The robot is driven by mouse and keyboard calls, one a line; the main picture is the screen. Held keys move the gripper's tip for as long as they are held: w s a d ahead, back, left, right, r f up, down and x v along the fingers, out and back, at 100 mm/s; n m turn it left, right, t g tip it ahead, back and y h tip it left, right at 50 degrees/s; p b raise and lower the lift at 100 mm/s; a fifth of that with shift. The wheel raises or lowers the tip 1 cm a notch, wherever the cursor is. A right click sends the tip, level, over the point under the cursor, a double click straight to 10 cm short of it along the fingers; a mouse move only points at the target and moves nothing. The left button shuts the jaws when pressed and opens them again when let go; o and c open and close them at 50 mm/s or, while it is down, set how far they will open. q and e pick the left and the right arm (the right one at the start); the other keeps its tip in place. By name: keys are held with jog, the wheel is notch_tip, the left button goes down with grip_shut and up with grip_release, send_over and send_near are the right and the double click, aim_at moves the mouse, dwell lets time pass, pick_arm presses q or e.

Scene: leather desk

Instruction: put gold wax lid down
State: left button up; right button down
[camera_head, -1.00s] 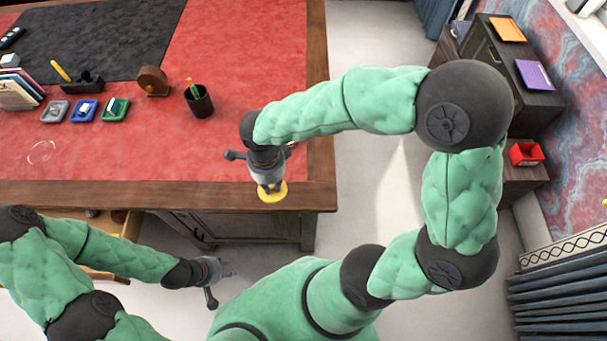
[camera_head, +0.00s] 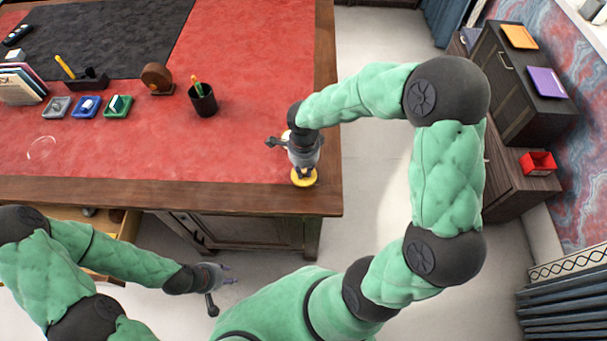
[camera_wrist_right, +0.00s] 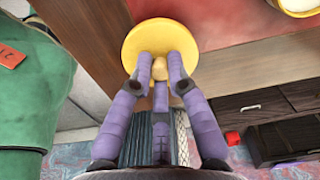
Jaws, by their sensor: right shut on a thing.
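The gold lid (camera_head: 304,181) is a round yellow disc at the desk's front right corner. In the right wrist view the gold lid (camera_wrist_right: 140,42) shows a small knob between my fingertips. My right gripper (camera_head: 303,170) is shut on this knob; its fingertips also show in the right wrist view (camera_wrist_right: 160,66). The lid is seen over the wooden border; I cannot tell whether it touches the desk. A round gold-rimmed container with pale contents (camera_wrist_right: 298,5) is cut off at the top right of the wrist view. My left gripper (camera_head: 229,275) is open and empty, low in front of the desk.
The red leather desk (camera_head: 240,145) has a black pen cup (camera_head: 203,101), a wooden round holder (camera_head: 157,77) and small trays (camera_head: 117,107) farther left. An open drawer (camera_head: 128,227) juts from the front left. Bare leather lies left of my right gripper.

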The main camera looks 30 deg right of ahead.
aim_at(303, 171)
jog(key=shift+f+b, duration=0.3)
jog(key=shift+f, duration=0.95)
jog(key=shift+a+f, duration=0.1)
jog(key=shift+f, duration=0.05)
jog(key=c, duration=1.2)
grip_release()
jog(key=shift+r, duration=0.55)
notch_tip(303, 171, up, 11)
jog(key=p, duration=0.4)
